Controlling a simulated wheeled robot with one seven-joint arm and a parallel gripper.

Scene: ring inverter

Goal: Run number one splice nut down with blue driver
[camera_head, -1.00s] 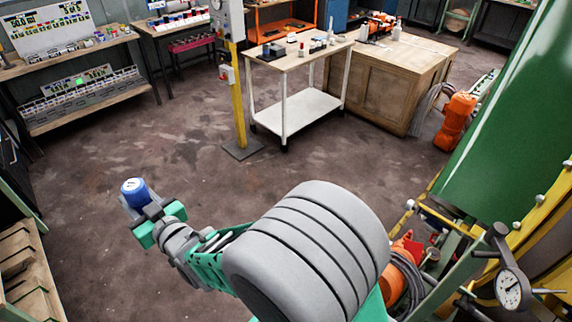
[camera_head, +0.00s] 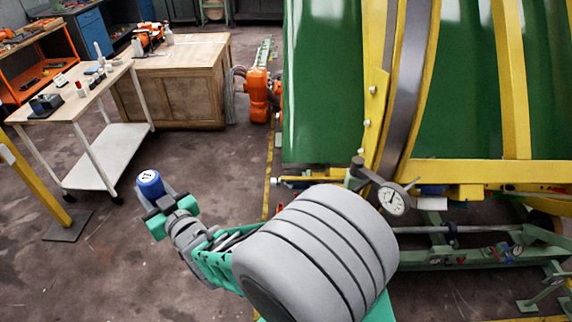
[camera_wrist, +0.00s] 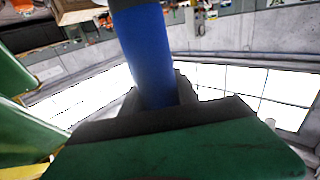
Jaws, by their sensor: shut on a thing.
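My gripper (camera_head: 160,207) is shut on the blue driver (camera_head: 150,184), which has a dark marking on its white round end cap. The driver stands up out of the jaws, clear of any surface. In the wrist view the driver (camera_wrist: 147,50) is a blue shaft, dark towards the top edge, between the jaws. The large green cylinder (camera_head: 330,80) with yellow ring bands (camera_head: 515,80) stands at the right in the head view. I cannot make out the number one splice nut in these frames.
A dial gauge (camera_head: 393,199) is mounted at the front of the yellow frame. A white-legged cart (camera_head: 112,150) and a wooden cabinet (camera_head: 185,95) stand at the back left. An orange machine (camera_head: 258,95) is beside the green cylinder.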

